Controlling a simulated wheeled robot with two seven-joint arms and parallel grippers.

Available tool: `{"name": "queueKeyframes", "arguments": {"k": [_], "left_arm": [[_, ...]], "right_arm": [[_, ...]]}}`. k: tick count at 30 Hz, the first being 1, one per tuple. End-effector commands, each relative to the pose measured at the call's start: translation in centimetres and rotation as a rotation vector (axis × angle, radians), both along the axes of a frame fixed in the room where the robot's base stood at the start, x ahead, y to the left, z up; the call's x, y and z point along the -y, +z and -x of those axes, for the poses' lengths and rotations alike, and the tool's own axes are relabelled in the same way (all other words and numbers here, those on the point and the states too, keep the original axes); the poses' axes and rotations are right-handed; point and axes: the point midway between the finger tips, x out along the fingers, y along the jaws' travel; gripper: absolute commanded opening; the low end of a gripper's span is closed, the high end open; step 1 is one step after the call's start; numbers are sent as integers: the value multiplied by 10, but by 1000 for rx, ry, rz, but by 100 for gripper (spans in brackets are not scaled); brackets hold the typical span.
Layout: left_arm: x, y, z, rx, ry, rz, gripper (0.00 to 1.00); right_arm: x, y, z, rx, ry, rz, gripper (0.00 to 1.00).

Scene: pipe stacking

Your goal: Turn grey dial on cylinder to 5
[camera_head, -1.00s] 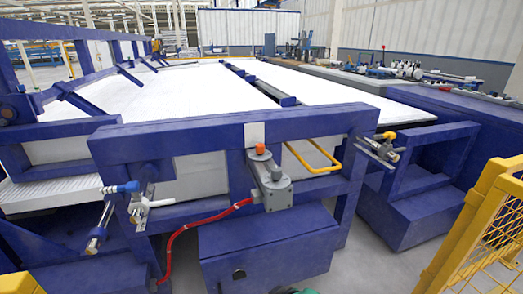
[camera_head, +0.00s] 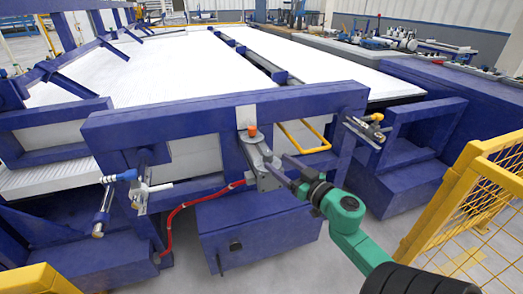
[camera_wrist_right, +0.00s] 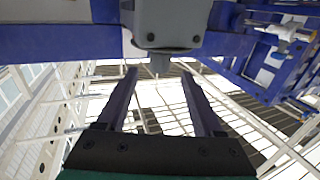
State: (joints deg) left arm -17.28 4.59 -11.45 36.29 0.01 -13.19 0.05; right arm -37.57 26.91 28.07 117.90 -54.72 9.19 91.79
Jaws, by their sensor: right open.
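The grey cylinder (camera_head: 262,160) is mounted on the front of the blue frame, with an orange knob (camera_head: 252,130) on top. My right gripper (camera_head: 288,172) is at the cylinder's lower right in the head view and hides part of its lower end. In the right wrist view, the cylinder's grey end block (camera_wrist_right: 166,22) is ahead, with a small grey stub (camera_wrist_right: 159,64) between the spread fingertips of my right gripper (camera_wrist_right: 158,73). The gripper is open and holds nothing. I cannot tell whether the stub is the dial, and no numbers are readable. My left gripper is out of view.
A red hose (camera_head: 200,200) runs from the cylinder's lower end to the lower left. A yellow bar handle (camera_head: 305,148) is to its right. A blue-handled valve (camera_head: 125,176) is at left. A yellow mesh fence (camera_head: 470,200) stands at right, near my right arm.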

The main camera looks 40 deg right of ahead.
Motion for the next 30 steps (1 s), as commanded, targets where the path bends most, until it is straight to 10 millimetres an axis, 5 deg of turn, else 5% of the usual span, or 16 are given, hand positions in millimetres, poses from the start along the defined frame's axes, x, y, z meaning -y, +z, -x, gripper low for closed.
{"name": "queueKeyframes", "arguments": {"k": [9,20,26,30], "left_arm": [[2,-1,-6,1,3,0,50],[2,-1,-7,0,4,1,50],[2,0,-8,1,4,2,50],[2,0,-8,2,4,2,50]], "right_arm": [[0,1,-77,3,-1,0,69],[0,0,-90,0,-2,-2,69],[0,0,-90,0,-2,-1,0],[0,0,-89,0,-2,-1,0]]}}
